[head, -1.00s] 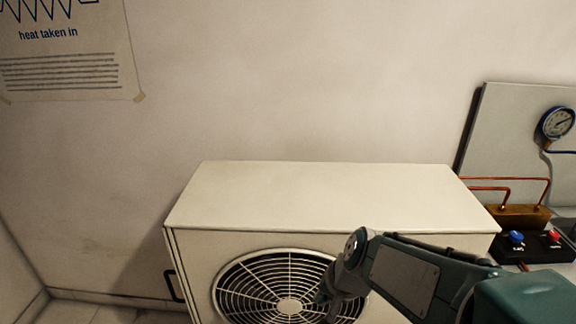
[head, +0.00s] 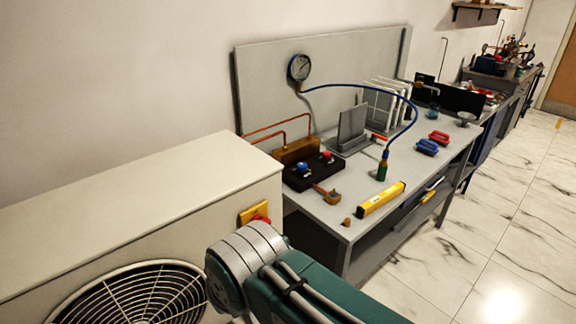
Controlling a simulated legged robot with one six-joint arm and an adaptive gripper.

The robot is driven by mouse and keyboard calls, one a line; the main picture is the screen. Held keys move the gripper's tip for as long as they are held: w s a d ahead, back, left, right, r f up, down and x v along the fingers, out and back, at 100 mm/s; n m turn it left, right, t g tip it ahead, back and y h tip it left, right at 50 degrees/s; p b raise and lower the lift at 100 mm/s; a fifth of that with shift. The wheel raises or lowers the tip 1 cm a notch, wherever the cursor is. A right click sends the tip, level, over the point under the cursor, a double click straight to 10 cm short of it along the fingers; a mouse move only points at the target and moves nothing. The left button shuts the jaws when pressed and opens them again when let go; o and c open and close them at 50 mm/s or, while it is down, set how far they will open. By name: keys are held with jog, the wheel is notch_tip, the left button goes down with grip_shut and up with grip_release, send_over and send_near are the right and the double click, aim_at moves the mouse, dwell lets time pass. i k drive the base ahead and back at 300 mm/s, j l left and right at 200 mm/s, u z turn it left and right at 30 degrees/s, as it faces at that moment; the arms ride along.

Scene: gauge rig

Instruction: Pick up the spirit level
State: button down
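My teal and grey arm shows at the bottom, in front of the unit and left of the level. My gripper's fingers are not in view.
A cream outdoor unit (head: 130,200) with a fan grille stands at left. Around the level are a small brass fitting (head: 346,222), a green bottle-like piece (head: 382,170) on a blue hose, a black block with knobs (head: 312,172), and blue (head: 427,147) and red (head: 438,137) pieces. Marble floor lies clear at right.

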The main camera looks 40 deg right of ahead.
aim_at(367, 208)
jog(key=k+z, duration=0.1)
jog(key=z, duration=1.95)
jog(key=i+l+u, duration=0.1)
jog(key=l, duration=0.25)
jog(key=i+l+u, duration=0.1)
jog(key=l, duration=0.25)
jog(key=i+l+u, duration=0.1)
jog(key=i+l, duration=0.15)
jog(key=l, duration=0.15)
jog(key=i+l+u, duration=0.1)
jog(key=l, duration=0.25)
jog(key=i+l+u, duration=0.1)
jog(key=l, duration=0.3)
jog(key=i+l+u, duration=0.2)
jog(key=i, duration=0.35)
jog(key=i+l+u, duration=0.25)
jog(key=i+l, duration=0.25)
